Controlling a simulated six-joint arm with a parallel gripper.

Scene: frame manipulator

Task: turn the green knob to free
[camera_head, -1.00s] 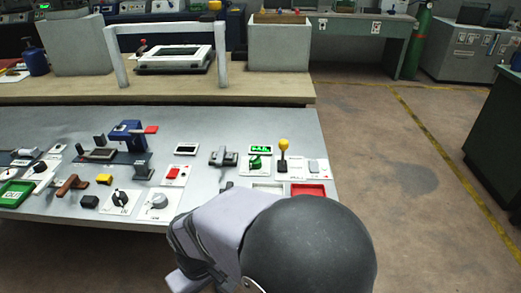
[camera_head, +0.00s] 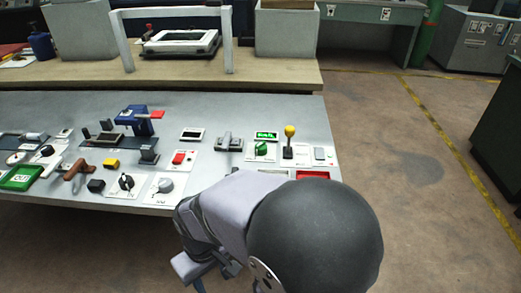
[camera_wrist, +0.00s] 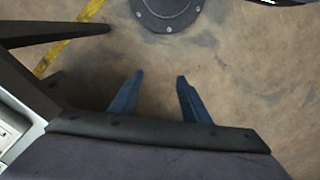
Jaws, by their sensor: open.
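The green knob (camera_head: 261,148) sits on a white plate near the right end of the grey panel, just below a small green-lit display (camera_head: 267,135). Its exact pointer setting is too small to read. In the wrist view my gripper (camera_wrist: 160,76) is open and empty, with its two blue fingers apart above the bare floor, away from the knob. In the head view my arm stands in front of the panel's right part and the gripper is hidden behind it.
Several other switches crowd the panel's left. Open floor (camera_head: 400,170) lies to the right.

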